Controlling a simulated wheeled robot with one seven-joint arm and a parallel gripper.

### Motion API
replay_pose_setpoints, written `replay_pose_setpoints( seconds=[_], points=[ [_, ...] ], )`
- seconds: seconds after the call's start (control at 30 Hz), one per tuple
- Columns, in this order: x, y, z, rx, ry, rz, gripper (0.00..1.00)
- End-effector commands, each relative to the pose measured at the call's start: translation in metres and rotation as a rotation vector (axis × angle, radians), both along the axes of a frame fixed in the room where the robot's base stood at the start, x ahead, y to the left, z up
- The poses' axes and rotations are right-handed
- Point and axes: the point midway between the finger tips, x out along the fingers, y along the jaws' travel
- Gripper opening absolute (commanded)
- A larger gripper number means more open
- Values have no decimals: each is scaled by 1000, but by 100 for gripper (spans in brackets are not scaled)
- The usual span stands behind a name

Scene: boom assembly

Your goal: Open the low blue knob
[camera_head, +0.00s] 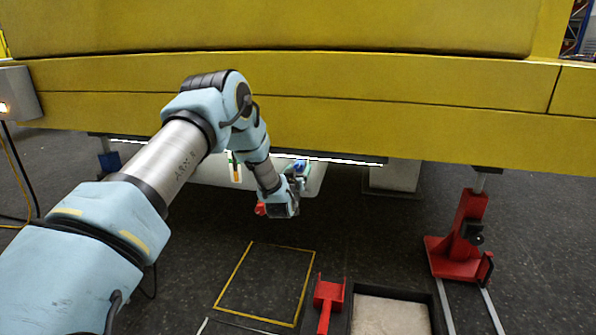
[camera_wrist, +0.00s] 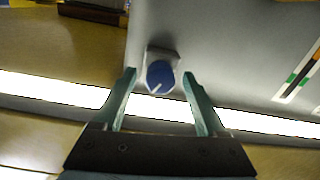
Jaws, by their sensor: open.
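The low blue knob (camera_wrist: 160,77) sits on a small light mount on a pale grey panel (camera_wrist: 225,50) in the wrist view. A white line marks its face and points to the lower left. My gripper (camera_wrist: 163,83) is open, with one green finger on each side of the knob. The fingers look apart from it; how far off in depth I cannot tell. In the head view a small blue spot, likely the knob (camera_head: 300,166), shows beside my gripper (camera_head: 296,180) under the yellow boom (camera_head: 330,110). The fingers are small and partly hidden there.
A bright light strip (camera_head: 345,159) runs along the boom's underside. A red jack stand (camera_head: 463,235) stands at right. A red part (camera_head: 328,296) and a framed tray (camera_head: 390,315) lie in front. A yellow-outlined floor square (camera_head: 265,283) is empty.

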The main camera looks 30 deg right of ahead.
Motion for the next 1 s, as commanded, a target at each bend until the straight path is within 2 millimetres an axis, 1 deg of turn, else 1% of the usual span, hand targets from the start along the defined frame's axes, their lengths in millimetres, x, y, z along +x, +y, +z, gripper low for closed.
replay_pose_setpoints(
  seconds=[0.13,0.23,0.5,0.7,0.83,1.0],
  points=[
    [-3,3,0,1,1,0,74],
    [-11,10,1,2,2,0,74],
    [-51,45,1,3,2,-1,74],
    [-73,64,1,1,1,0,74],
    [-80,70,1,1,1,0,74],
    [-81,72,1,0,0,0,74]
  ],
)
